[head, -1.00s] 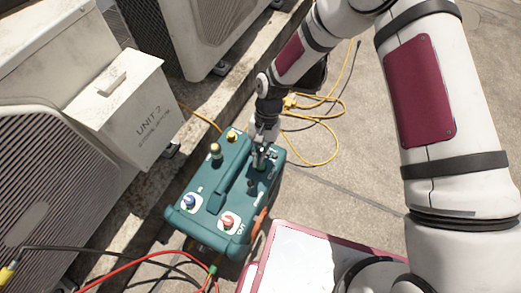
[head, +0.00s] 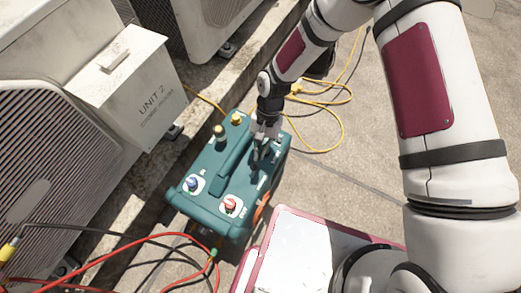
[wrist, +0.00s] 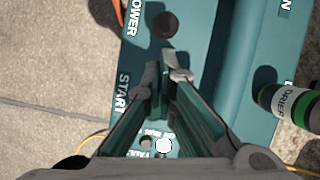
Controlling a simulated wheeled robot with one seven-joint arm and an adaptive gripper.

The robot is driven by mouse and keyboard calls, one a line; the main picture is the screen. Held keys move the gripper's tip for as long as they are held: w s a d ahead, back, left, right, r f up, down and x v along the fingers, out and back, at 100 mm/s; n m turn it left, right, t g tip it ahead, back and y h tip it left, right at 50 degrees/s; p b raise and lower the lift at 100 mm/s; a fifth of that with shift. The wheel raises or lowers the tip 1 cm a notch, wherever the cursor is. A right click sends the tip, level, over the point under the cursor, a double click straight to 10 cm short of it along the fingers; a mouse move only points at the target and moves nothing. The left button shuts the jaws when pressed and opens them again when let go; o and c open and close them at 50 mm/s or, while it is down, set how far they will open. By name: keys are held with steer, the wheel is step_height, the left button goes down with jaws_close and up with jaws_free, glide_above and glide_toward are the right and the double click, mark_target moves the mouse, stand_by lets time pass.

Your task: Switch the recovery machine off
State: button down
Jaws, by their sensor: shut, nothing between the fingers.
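The recovery machine (head: 205,217) is a teal box with a carry handle on top, standing on the roof in the head view. Its top also shows in the wrist view (wrist: 215,60). There, a dark round part (wrist: 163,25) sits beside the POWER lettering; I cannot tell its position. START lettering (wrist: 122,92) is on the same edge. My gripper (wrist: 165,78) is shut and empty, its fingertips over the panel between POWER and START, just short of the dark round part. In the head view my gripper (head: 258,155) points down at the machine's right side; contact cannot be told.
A blue knob (head: 193,184) and a red knob (head: 231,204) are at the machine's near end. A drier cylinder (wrist: 285,103) stands beside the handle. A UNIT 2 box (head: 140,100) is to the left.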

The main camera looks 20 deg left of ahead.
mark_target(254, 164)
steer(key=shift+s+a+r+t+p, duration=0.1)
steer(key=shift+s+r+t+p, duration=0.35)
steer(key=shift+t, duration=0.35)
steer(key=shift+s+r+t, duration=0.4)
steer(key=shift+s+t, duration=0.15)
steer(key=shift+t, duration=0.05)
steer(key=shift+s+a+r+p, duration=0.1)
steer(key=shift+s+r+p, duration=0.15)
steer(key=shift+s+p, duration=0.2)
steer(key=shift+s+a+r+p, duration=0.1)
steer(key=shift+s+r+p, duration=0.2)
steer(key=shift+s, duration=0.25)
steer(key=shift+s+a+r+p, duration=0.1)
steer(key=shift+s+p, duration=0.2)
steer(key=shift+s, duration=0.6)
steer(key=shift+r, duration=0.1)
steer(key=shift+r+p, duration=0.55)
steer(key=shift+r, duration=0.15)
